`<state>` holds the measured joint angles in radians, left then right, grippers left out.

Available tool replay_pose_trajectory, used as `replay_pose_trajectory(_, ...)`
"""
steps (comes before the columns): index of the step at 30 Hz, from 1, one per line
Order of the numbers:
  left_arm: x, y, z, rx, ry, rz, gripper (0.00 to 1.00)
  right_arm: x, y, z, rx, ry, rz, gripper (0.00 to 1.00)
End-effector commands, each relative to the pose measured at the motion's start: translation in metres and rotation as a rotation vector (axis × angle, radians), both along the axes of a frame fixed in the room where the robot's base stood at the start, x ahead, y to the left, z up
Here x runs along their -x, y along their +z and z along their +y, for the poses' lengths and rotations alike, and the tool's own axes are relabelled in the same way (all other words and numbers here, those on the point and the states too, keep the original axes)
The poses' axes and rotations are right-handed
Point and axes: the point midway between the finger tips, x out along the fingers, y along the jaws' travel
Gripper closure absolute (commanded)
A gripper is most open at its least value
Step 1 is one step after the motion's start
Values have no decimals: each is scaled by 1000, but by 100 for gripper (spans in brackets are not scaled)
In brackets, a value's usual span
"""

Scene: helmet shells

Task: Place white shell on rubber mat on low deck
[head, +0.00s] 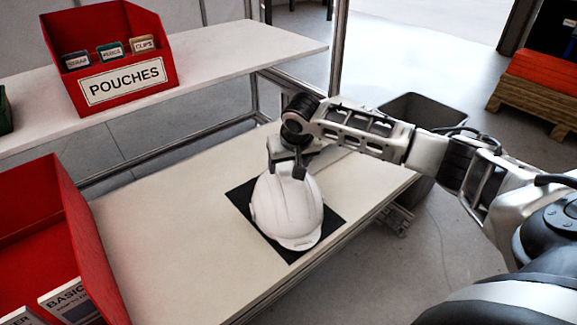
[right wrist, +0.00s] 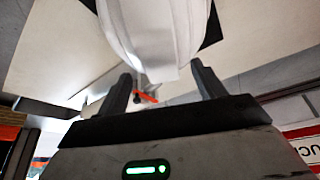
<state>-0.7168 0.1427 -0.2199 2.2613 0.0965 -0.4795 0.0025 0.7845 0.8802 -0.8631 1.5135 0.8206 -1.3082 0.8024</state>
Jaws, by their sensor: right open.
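The white shell (head: 287,210) sits dome up on the black rubber mat (head: 241,197), which lies on the low deck (head: 160,200). Mat corners show around the shell. My right gripper (head: 286,171) is at the shell's top far side, its fingers pointing down. In the right wrist view the fingers (right wrist: 161,75) are apart, with the shell (right wrist: 155,30) just beyond and between their tips. I cannot tell whether a finger touches the shell. My left gripper is not in view.
A red POUCHES bin (head: 108,55) stands on the upper shelf (head: 230,52). Another red bin (head: 45,240) is at the left front. A dark grey bin (head: 415,108) stands behind my right arm. The deck left of the mat is clear.

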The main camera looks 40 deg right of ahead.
Motion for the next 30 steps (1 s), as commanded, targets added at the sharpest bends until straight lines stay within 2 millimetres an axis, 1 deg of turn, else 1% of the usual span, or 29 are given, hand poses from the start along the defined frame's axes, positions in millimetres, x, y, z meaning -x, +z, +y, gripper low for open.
replay_pose_trajectory(1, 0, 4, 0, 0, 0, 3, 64, 4, 14, 1, 0, 1, -2, 31)
replay_pose_trajectory(3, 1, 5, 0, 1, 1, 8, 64, 10, 28, 3, -1, 0, -1, 31)
replay_pose_trajectory(9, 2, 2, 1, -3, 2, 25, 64, 24, 64, 7, 0, 0, -1, 31)
replay_pose_trajectory(12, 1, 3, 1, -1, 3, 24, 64, 29, 75, 9, -1, -1, 0, 31)
replay_pose_trajectory(15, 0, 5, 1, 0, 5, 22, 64, 32, 82, 10, 0, 0, -1, 31)
replay_pose_trajectory(19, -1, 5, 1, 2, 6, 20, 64, 33, 85, 11, 0, -1, 1, 31)
replay_pose_trajectory(20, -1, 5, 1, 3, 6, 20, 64, 34, 84, 12, 0, 2, 1, 31)
replay_pose_trajectory(22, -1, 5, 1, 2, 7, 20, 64, 35, 76, 20, -10, 29, -1, 31)
replay_pose_trajectory(23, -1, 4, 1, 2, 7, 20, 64, 35, 70, 27, -16, 51, -3, 31)
replay_pose_trajectory(25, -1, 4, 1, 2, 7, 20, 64, 40, 50, 51, -41, 127, -15, 31)
replay_pose_trajectory(26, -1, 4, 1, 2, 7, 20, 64, 43, 39, 65, -56, 171, -25, 31)
replay_pose_trajectory(27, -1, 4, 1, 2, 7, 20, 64, 49, 23, 87, -82, 234, -43, 31)
replay_pose_trajectory(29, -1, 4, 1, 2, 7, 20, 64, 62, 0, 122, -131, 333, -82, 31)
replay_pose_trajectory(30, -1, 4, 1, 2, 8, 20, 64, 72, -14, 147, -168, 396, -120, 31)
